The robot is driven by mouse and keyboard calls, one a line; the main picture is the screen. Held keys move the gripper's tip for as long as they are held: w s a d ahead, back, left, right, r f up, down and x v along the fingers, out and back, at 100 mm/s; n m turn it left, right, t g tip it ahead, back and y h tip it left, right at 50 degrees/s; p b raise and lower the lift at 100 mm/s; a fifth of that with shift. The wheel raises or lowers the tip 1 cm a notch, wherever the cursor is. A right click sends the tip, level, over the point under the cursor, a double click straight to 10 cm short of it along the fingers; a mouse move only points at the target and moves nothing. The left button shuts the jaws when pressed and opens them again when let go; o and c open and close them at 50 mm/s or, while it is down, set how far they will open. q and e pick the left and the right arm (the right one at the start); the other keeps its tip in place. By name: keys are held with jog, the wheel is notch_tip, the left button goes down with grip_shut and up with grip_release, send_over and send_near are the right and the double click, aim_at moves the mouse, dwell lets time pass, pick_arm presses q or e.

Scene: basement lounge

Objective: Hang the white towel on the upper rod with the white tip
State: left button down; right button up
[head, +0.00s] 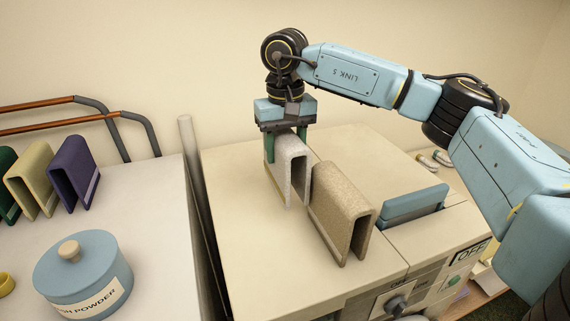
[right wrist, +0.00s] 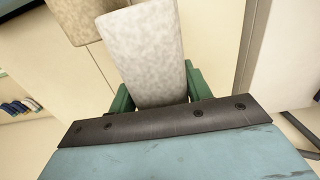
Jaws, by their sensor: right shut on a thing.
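The white towel (head: 293,165) is a folded, upside-down U shape on the beige machine top. My right gripper (head: 286,150) comes down from above and is shut on its upper part, with green fingers on either side. The right wrist view also shows the white towel (right wrist: 147,55) between the fingers. Whether its lower edges touch the machine top I cannot tell. Two copper-coloured rods with grey bent ends, an upper one (head: 45,102) and a lower one (head: 70,121), are on the wall at the left. Their left ends are out of frame; no white tip shows. My left gripper is not in view.
A tan folded towel (head: 342,205) stands close to the white one. Purple (head: 72,172), cream (head: 32,172) and green folded towels stand on the left counter, behind a blue powder tin (head: 82,270). An upright post (head: 190,150) rises beside the gap between counter and machine (head: 240,235).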

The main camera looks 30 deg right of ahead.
notch_tip(320, 180, down, 5)
jog(key=shift+r, duration=0.15)
jog(key=o, duration=1.2)
jog(key=shift+c, duration=0.2)
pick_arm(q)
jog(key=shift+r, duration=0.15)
pick_arm(e)
notch_tip(320, 180, up, 12)
jog(key=shift+r+b, duration=0.2)
jog(key=shift+b, duration=0.25)
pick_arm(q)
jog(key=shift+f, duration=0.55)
